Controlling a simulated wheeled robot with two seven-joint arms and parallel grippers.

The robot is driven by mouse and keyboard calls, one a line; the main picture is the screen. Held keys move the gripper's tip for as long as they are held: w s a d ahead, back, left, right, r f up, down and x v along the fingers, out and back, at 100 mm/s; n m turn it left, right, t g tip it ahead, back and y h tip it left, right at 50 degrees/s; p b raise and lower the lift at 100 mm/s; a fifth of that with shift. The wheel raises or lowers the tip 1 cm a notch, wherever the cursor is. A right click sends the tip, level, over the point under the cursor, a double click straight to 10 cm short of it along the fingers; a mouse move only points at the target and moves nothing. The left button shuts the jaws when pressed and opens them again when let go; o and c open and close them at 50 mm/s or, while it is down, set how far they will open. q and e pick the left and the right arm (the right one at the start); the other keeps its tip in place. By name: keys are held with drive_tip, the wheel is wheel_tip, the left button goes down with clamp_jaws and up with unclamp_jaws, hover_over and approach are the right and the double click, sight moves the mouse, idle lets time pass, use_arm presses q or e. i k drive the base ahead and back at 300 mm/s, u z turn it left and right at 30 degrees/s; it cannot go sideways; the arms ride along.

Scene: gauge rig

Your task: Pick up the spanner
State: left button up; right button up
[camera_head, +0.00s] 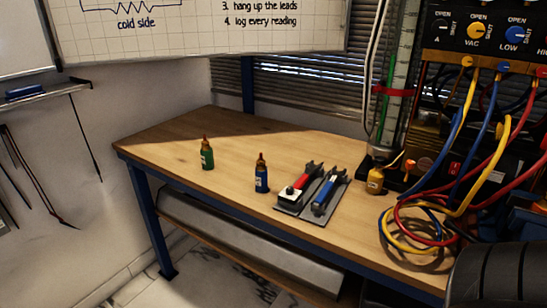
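Two spanner-like tools lie side by side on a grey tray (310,217) on the wooden bench. The other has a blue handle (325,193) and a dark upper end. I cannot tell from the picture which one is the task's spanner. Neither of my grippers shows in the head view.
A green bottle (207,155) and a blue bottle (261,175) stand left of the tray. The bench's left part is clear. A dark ribbed shape fills the lower right corner.

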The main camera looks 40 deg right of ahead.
sight(323, 195)
drive_tip(key=i, duration=0.6)
drive_tip(key=z, duration=0.95)
